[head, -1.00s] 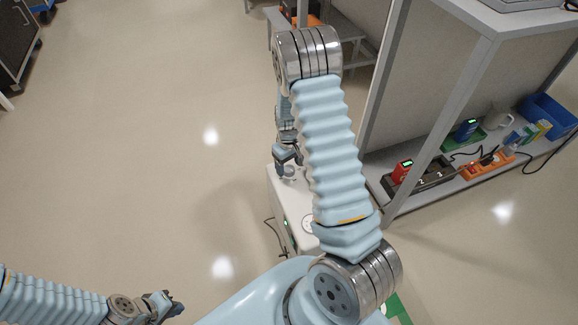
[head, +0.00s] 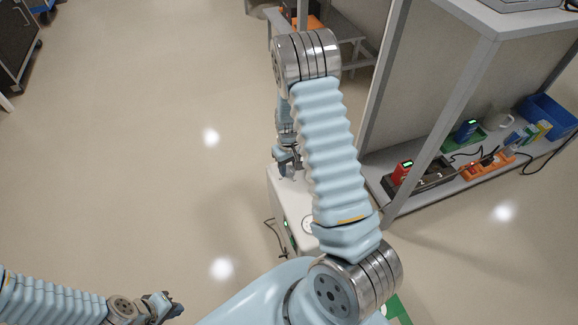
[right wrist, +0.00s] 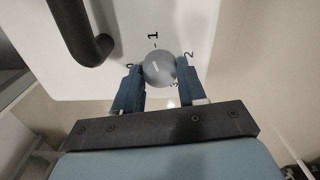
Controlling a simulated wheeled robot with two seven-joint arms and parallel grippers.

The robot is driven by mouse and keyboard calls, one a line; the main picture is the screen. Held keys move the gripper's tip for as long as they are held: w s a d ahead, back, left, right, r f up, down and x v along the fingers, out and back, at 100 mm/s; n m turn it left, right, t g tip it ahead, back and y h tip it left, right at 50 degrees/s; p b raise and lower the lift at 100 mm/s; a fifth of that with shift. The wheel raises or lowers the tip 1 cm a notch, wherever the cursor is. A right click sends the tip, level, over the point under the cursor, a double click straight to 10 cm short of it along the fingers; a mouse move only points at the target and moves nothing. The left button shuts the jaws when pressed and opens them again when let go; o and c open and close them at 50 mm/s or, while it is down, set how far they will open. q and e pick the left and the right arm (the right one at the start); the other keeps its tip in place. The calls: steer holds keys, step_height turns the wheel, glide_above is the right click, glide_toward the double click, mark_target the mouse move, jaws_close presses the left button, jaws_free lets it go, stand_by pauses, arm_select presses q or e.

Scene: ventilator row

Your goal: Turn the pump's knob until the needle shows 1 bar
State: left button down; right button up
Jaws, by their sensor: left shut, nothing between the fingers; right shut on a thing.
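The pump is a white box (head: 282,205) on the floor, partly hidden by my right arm. Its round gauge (head: 308,226) shows only in part beside the arm, and I cannot read its needle. In the right wrist view the grey round knob (right wrist: 158,68) sits on the white pump top, with printed numbers around it and a short pale mark on its face. My right gripper (right wrist: 160,80) is shut on the knob, one blue finger on each side; it also shows in the head view (head: 287,160). My left gripper (head: 174,307) is shut and empty, low at the left.
A black handle (right wrist: 85,35) rises from the pump top near the knob. A grey shelf (head: 440,190) with chargers, a red device (head: 402,171) and a blue bin (head: 548,115) stands to the right.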

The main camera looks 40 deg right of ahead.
mark_target(289, 169)
steer(key=shift+m, duration=0.5)
steer(key=o, duration=1.1)
steer(key=shift+c, duration=0.2)
steer(key=shift+r, duration=0.1)
step_height(289, 169, up, 14)
steer(key=p, duration=0.1)
steer(key=shift+f, duration=0.2)
